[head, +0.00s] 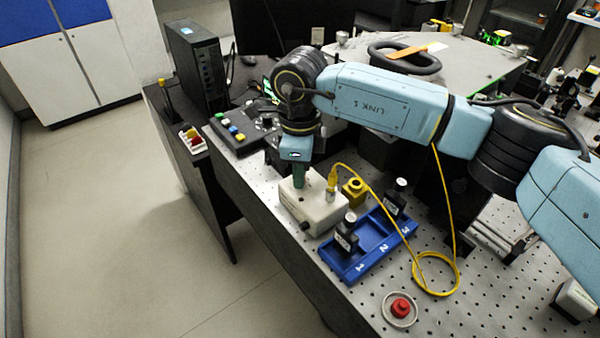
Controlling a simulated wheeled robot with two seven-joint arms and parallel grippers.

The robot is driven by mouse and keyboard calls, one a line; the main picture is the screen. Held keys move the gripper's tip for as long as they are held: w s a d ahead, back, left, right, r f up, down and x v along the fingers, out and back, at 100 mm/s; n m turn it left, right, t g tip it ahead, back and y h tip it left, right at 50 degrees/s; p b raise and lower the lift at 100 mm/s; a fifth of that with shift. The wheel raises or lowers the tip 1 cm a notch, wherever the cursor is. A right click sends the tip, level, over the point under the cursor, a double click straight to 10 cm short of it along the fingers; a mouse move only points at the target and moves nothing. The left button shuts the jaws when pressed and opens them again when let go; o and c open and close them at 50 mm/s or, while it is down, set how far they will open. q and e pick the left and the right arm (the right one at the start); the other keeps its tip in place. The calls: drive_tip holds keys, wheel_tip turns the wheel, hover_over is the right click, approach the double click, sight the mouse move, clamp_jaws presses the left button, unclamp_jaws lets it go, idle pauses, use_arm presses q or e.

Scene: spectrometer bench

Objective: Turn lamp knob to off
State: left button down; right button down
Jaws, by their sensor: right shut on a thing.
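A white lamp box (318,213) sits on the perforated bench top near its left edge. A yellow cable plug (332,180) stands on its top, and a dark round part shows on its near side. My right arm reaches in from the right, and my right gripper (299,178) points down onto the top of the box. Its fingers are closed on the lamp knob, which they hide, so I cannot read its position. My left gripper does not show.
A blue tray (384,226) with numbered slots and small dark bottles stands right of the box. A yellow cable loops across the bench. A red button (400,307) is at the front. A keypad box (237,132) and a black computer tower (194,62) are behind left.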

drive_tip(key=shift+a+r, duration=0.1)
idle(0.4)
drive_tip(key=c, duration=1.3)
unclamp_jaws()
wheel_tip(320, 180, up, 13)
drive_tip(key=shift+r, duration=0.15)
